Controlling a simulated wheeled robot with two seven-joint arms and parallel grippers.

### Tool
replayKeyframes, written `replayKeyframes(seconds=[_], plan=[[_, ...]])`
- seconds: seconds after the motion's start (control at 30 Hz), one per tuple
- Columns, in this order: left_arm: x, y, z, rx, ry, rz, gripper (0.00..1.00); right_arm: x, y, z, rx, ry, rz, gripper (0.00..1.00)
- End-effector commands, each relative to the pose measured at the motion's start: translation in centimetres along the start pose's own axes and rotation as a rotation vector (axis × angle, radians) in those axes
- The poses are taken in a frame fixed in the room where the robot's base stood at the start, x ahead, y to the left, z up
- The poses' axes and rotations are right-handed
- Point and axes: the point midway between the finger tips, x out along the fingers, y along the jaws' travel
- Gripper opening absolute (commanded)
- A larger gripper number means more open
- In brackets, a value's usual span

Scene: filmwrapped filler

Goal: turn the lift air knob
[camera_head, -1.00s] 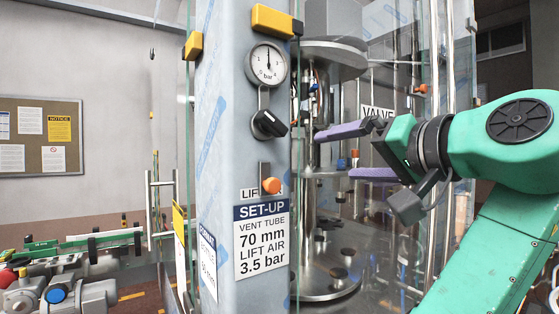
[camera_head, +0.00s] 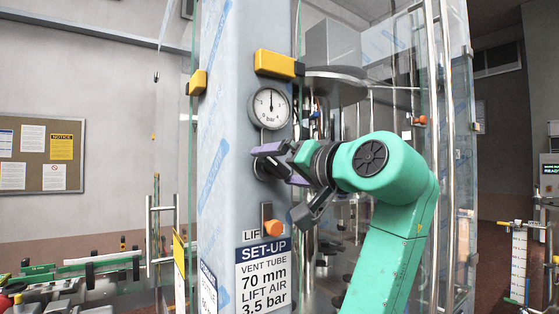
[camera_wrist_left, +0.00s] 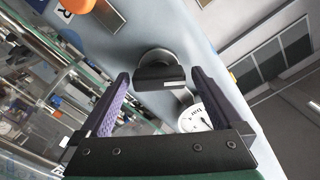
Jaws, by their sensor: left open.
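The black lift air knob (camera_wrist_left: 160,76) sits on the grey column face, on a round base. In the left wrist view it lies between the two purple fingers of my left gripper, near their tips, with a gap on each side. In the head view my left gripper (camera_head: 262,158) is at the column, just under the round pressure gauge (camera_head: 269,108), and largely hides the knob. The gripper is open. The gauge needle points roughly upward; it also shows in the left wrist view (camera_wrist_left: 196,119). My right gripper is out of view.
Below the knob, an orange knob (camera_head: 272,212) stands out above the set-up label (camera_head: 264,274), which reads lift air 3.5 bar. A yellow block (camera_head: 275,64) is above the gauge. Clear panels and machine parts stand right of the column.

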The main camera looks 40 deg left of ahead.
Motion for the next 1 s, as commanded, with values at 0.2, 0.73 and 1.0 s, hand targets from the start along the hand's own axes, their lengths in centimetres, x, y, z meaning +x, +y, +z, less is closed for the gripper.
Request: replayKeyframes(seconds=[0.2,0.73,1.0], plan=[[-0.03,0.06,0.05,0.000,0.000,0.001,0.81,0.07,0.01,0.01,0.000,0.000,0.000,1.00],[-0.05,0.13,0.15,0.047,-0.003,0.002,0.23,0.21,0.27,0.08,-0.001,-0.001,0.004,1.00],[-0.05,0.17,0.23,0.207,-0.004,0.002,0.23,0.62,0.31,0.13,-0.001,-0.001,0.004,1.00]])
